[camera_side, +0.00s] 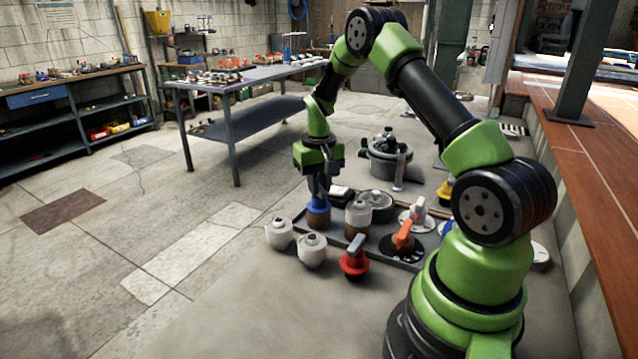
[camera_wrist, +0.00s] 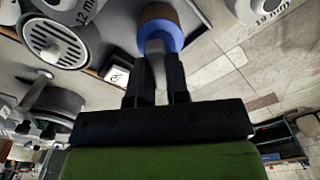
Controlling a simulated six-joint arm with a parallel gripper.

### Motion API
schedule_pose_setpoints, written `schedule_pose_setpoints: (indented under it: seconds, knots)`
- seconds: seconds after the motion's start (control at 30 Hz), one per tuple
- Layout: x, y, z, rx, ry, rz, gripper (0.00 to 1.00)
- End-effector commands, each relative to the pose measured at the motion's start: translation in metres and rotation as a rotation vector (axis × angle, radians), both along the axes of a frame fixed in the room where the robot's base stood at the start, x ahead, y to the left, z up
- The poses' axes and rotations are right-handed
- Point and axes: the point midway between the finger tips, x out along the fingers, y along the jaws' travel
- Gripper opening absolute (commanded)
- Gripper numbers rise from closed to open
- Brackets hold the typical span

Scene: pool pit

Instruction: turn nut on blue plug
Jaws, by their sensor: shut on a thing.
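The blue plug (camera_side: 319,207) stands upright at the back left of the grey board, with a brown lower part. My gripper (camera_side: 318,192) points down onto the plug from above. In the wrist view my gripper (camera_wrist: 156,60) has its two dark fingers close together, with a grey piece between them at the blue ring. It is shut on this piece, which I take to be the nut; its shape is mostly hidden by the fingers.
Two white plugs (camera_side: 279,233) stand left of the board. A metal cylinder (camera_side: 358,218), a red valve (camera_side: 354,262) and an orange-handled valve (camera_side: 404,238) stand close by on the right. A grey pump (camera_side: 387,160) is behind. The floor at left is free.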

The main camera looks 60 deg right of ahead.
Motion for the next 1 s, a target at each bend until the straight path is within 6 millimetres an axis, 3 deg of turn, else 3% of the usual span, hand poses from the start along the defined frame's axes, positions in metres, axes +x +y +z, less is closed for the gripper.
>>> schedule_pose_setpoints:
  seconds: [1.0]
  knots:
    - [0.0,0.0,0.0001,0.0,0.0,0.964,0.0]
